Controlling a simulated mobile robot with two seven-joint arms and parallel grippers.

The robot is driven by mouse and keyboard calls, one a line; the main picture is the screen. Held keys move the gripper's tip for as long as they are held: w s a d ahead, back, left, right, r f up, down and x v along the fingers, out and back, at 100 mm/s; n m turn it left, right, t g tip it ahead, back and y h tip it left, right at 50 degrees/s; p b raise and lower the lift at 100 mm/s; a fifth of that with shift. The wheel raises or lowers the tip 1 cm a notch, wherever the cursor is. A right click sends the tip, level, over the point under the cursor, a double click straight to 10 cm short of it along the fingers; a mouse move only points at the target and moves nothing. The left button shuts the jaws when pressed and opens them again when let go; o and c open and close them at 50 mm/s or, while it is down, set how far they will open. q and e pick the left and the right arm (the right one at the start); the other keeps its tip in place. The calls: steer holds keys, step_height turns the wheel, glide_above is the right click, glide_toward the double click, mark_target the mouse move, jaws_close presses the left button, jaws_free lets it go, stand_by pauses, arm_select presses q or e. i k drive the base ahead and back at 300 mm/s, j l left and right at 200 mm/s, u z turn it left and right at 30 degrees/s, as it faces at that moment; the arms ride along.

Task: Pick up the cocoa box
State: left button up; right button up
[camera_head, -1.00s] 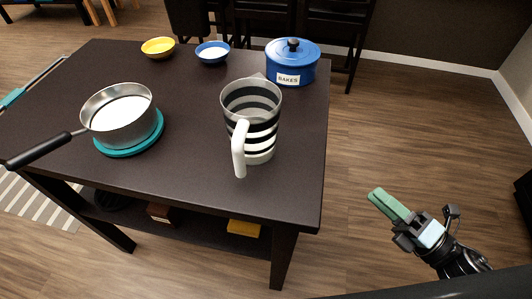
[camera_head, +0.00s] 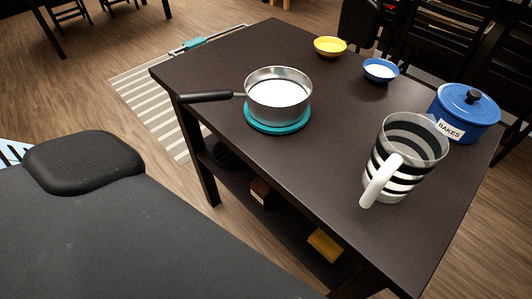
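No box with a readable cocoa label shows. On the lower shelf of the dark table, a small brown box (camera_head: 260,192) lies near the front edge, partly hidden by the table top. A yellow box (camera_head: 325,244) lies on the same shelf further right. I cannot tell which of them is the cocoa box. Neither of my grippers is in view.
On the dark table (camera_head: 330,150) stand a steel saucepan (camera_head: 278,97) on a teal trivet (camera_head: 277,127), a striped jug (camera_head: 403,160), a blue BAKES pot (camera_head: 467,113), a yellow bowl (camera_head: 330,46) and a blue bowl (camera_head: 380,70). A large dark grey shape fills the lower left.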

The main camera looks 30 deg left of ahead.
mark_target(262, 193)
steer(key=j+z, duration=0.45)
steer(key=j, duration=0.2)
steer(key=k+j+z, duration=0.1)
steer(key=j+z, duration=0.3)
steer(key=j, duration=0.3)
